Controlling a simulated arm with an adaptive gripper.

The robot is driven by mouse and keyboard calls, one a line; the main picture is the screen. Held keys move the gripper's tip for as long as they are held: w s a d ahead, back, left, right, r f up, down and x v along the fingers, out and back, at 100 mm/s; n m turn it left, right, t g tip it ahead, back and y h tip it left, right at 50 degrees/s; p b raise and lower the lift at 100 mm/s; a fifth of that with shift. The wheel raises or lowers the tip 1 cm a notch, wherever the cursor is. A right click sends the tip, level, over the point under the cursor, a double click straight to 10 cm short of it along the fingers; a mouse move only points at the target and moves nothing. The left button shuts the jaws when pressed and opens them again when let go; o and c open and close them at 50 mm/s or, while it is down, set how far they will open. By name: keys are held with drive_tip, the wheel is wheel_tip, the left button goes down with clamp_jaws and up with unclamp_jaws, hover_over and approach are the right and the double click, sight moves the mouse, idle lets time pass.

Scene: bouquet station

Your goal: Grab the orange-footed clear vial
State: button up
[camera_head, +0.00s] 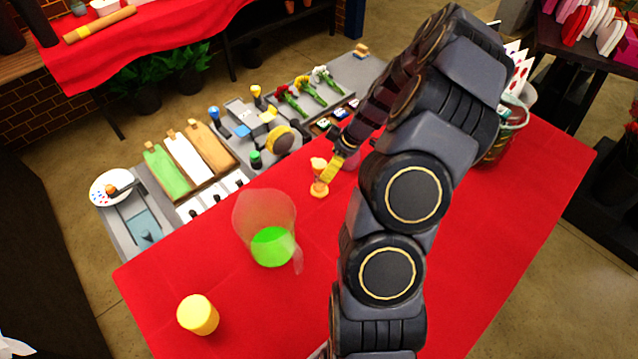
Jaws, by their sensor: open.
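A small upright piece with an orange foot (319,190) and a pale, cream-orange top stands on the red tablecloth, near its back edge. It looks like the orange-footed vial, but its clear body is too small to make out well. My gripper (334,168) reaches down from the upper right, and its yellow finger part is just right of the vial, overlapping it in the picture. I cannot tell if they touch. The gripper is open, and nothing is seen held in it. My arm hides the middle of the table.
A clear pitcher with a green bottom (272,247) stands left of the vial. A yellow cylinder (198,315) stands at the front left. A pinkish clear item (351,161) is partly hidden behind my arm. Trays and flowers fill the grey bench (352,72) behind. The red tablecloth (500,235) is clear at right.

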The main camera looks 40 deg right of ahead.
drive_tip(key=x, duration=0.5)
drive_tip(key=shift+w+a+f, duration=0.1)
drive_tip(key=shift+w+a, duration=0.15)
drive_tip(key=shift+w, duration=0.2)
clamp_jaws()
